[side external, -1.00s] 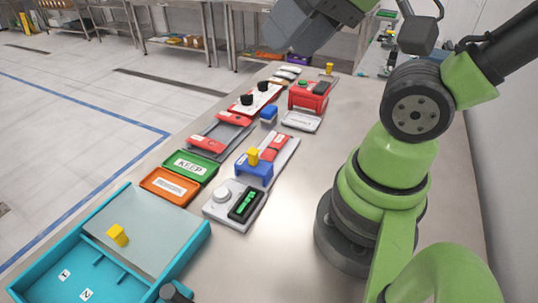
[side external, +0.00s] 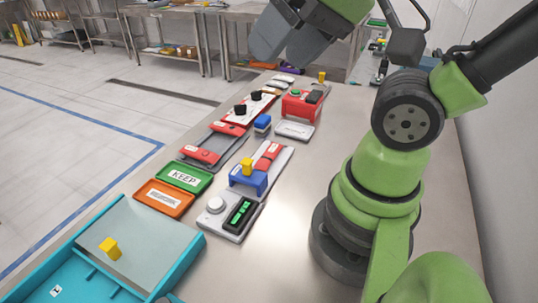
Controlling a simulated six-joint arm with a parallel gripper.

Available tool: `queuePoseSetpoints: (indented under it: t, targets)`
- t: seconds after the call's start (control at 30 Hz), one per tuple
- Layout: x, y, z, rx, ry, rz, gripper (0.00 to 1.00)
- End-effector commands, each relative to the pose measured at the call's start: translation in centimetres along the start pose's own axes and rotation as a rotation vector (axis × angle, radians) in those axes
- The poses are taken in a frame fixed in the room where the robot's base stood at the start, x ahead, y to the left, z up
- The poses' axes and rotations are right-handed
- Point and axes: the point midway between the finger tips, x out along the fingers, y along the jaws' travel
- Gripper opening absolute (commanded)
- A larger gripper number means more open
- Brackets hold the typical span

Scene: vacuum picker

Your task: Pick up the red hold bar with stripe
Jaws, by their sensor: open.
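Several red bars with small pale labels lie on the table. One red bar (side external: 229,128) is at the far end of a grey tray (side external: 215,141), and another red bar (side external: 199,155) is at its near end. More red (side external: 267,153) shows on a light grey plate, behind a blue bracket. I cannot tell which bar carries a stripe. My gripper (side external: 279,55) is at the top of the picture, high above the table's far part. Its grey jaws are open and empty, apart from all the bars.
A blue bracket (side external: 249,181) with a yellow block stands near a device with a green display (side external: 239,213). Green KEEP (side external: 205,182) and orange (side external: 150,208) trays lie left. A red box (side external: 298,107) stands behind. A teal bin (side external: 192,255) is in front. Table right of the plate is clear.

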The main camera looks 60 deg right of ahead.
Motion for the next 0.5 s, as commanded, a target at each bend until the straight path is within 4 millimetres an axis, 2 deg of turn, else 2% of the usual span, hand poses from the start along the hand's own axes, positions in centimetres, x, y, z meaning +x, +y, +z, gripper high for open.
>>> queuePoseSetpoints:
  t: [0.17, 0.27, 0.37, 0.5]
  targets:
    - [0.1, 0.0, -0.1, -0.01, -0.002, 0.004, 0.64]
    - [0.7, 0.4, -0.8, -0.08, -0.02, 0.033, 0.64]
    - [2.1, 1.3, -2.3, -0.24, -0.066, 0.087, 0.64]
    - [5.1, 3.8, -4.8, -0.569, -0.187, 0.156, 0.64]
